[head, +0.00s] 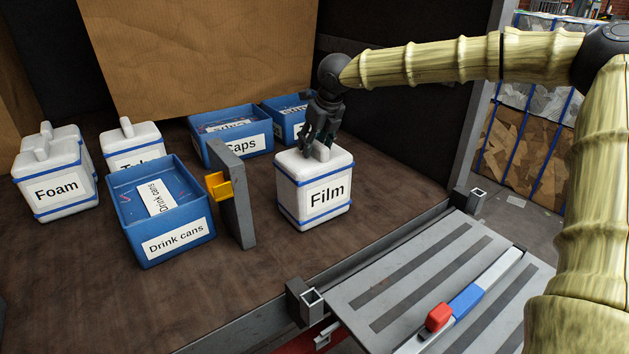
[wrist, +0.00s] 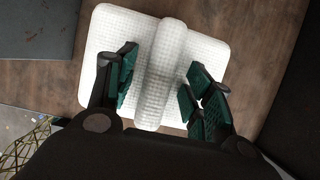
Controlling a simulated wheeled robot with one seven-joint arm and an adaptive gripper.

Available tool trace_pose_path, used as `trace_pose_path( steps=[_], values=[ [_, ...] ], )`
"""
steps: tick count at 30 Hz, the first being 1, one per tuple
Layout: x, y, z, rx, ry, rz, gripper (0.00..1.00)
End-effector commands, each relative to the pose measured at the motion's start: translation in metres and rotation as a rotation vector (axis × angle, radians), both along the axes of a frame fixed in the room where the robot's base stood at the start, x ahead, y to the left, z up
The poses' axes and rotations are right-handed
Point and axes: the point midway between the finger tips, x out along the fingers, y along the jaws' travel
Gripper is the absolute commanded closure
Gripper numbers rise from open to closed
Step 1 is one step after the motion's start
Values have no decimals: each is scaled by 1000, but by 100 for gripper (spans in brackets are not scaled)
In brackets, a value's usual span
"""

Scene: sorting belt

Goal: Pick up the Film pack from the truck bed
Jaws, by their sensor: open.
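The Film pack (head: 313,190) is a white block with blue bands and a "Film" label. It stands upright on the brown truck bed (head: 255,285), near its front right edge. A raised white handle runs across its top, and the handle shows in the wrist view (wrist: 161,70). My gripper (head: 319,148) is right above the pack, pointing down. In the wrist view its green-padded fingers (wrist: 160,88) are open on either side of the handle, with gaps left between pads and handle. Whether the fingertips touch the pack's top I cannot tell.
A grey upright plate (head: 236,200) with a yellow latch stands left of the pack. Blue crates for Drink cans (head: 168,247) and Caps (head: 238,165), and a white Foam pack (head: 57,190), stand further left and back. A grey ramp (head: 400,290) with a red-and-blue piece lies in front.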

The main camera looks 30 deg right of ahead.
Motion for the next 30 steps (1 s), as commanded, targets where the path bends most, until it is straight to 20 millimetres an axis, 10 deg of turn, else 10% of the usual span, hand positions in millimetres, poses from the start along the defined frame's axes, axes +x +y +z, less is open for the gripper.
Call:
trace_pose_path(
  steps=[20,30],
  values=[
    [0,0,-3,0,0,-1,48],
    [0,0,-5,0,1,0,100]
  ],
)
